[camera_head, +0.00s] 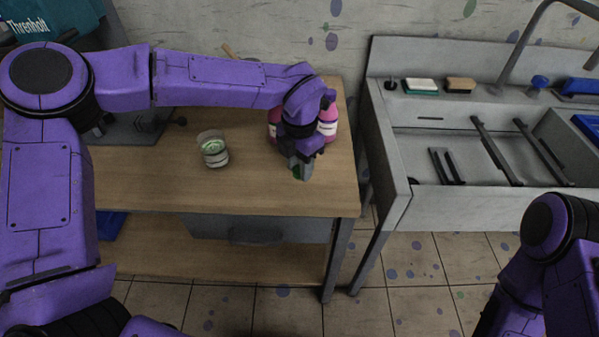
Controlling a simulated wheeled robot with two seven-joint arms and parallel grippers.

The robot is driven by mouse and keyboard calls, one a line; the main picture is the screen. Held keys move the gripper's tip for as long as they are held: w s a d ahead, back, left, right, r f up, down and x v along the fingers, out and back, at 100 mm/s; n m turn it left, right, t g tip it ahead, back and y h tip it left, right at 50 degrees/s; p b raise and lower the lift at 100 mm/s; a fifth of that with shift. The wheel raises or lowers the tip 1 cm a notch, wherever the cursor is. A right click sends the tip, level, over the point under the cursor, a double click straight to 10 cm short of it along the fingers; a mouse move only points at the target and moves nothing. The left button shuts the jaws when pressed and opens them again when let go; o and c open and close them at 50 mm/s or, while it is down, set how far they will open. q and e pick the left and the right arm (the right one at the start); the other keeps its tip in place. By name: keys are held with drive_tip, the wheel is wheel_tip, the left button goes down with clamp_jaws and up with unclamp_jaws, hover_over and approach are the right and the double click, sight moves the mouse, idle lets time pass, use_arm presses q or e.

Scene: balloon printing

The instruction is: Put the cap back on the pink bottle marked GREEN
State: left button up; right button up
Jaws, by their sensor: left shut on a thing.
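My left arm reaches in from the left over the wooden table. My left gripper (301,168) points down near the table's right end and is shut on a small green thing (296,171), likely the cap, mostly hidden by the fingers. Pink bottles with pale labels stand behind the gripper: one shows at its left (274,122), one at its right (328,124). My wrist covers their middle, and I cannot read any marking. My right arm shows at the lower right, but its gripper is out of view.
The table front is clear. A grey sink (400,205) stands to the right, with sponges (460,84) on its back ledge.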

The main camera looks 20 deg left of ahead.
use_arm(q)
drive_tip(key=s+d+r+b, duration=0.2)
drive_tip(key=s+r, duration=0.6)
drive_tip(key=s, duration=0.4)
drive_tip(key=shift+s+d+r+b, duration=0.35)
drive_tip(key=shift+d+b, duration=0.05)
drive_tip(key=shift+d, duration=0.45)
